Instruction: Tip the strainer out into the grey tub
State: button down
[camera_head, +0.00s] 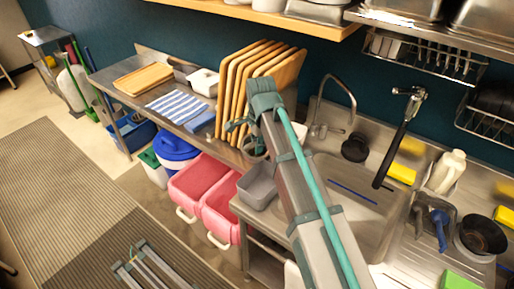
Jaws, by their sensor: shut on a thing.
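My arm reaches up and left across the sink, and my gripper (235,126) is at its far end, above the counter in front of the upright boards. It is shut on what looks like the strainer (253,147), a small rounded dark-and-grey shape partly hidden behind my arm. Its contents and exact tilt are too small to tell. The grey tub (258,187) is a square open container on the front edge of the counter, left of the sink. The strainer is above and behind the tub in the picture, apart from it.
Upright wooden boards (232,84) stand behind my gripper. A striped cloth (176,106) and blue cloth (200,122) lie to the left. Pink bins (198,180) stand below the counter. The sink (345,190), tap (325,100) and a dark pan (480,236) are to the right.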

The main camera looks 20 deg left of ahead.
aim_at(262, 156)
jog(key=shift+s+d+t+y+b, duration=0.2)
jog(key=shift+t+y+b, duration=0.45)
jog(key=shift+b, duration=0.8)
jog(key=t+b, duration=0.1)
jog(key=b, duration=0.1)
jog(key=t+y+b, duration=0.1)
jog(key=b, duration=0.2)
jog(key=s+t+y+b, duration=0.1)
jog(key=b, duration=0.1)
jog(key=shift+d+f+y+b, duration=0.25)
jog(key=shift+d+b, duration=0.15)
jog(key=t+y+b, duration=0.1)
jog(key=b, duration=0.1)
jog(key=s+d+f+t+y+b, duration=0.1)
jog(key=b, duration=0.2)
jog(key=shift+f, duration=0.1)
jog(key=shift+s+d+f+t+y+b, duration=0.15)
jog(key=shift+t+y+b, duration=0.2)
jog(key=shift+b, duration=0.3)
jog(key=shift+s+d+f+t+y+b, duration=0.2)
jog(key=shift+f+t+y+b, duration=0.35)
jog(key=shift+b, duration=0.9)
jog(key=shift+s+f+t+b, duration=0.1)
jog(key=shift+t+b, duration=0.15)
jog(key=shift+b, duration=0.5)
jog(key=shift+s+d+f+y+b, duration=0.2)
jog(key=shift+y+b, duration=0.2)
jog(key=shift+b, duration=0.35)
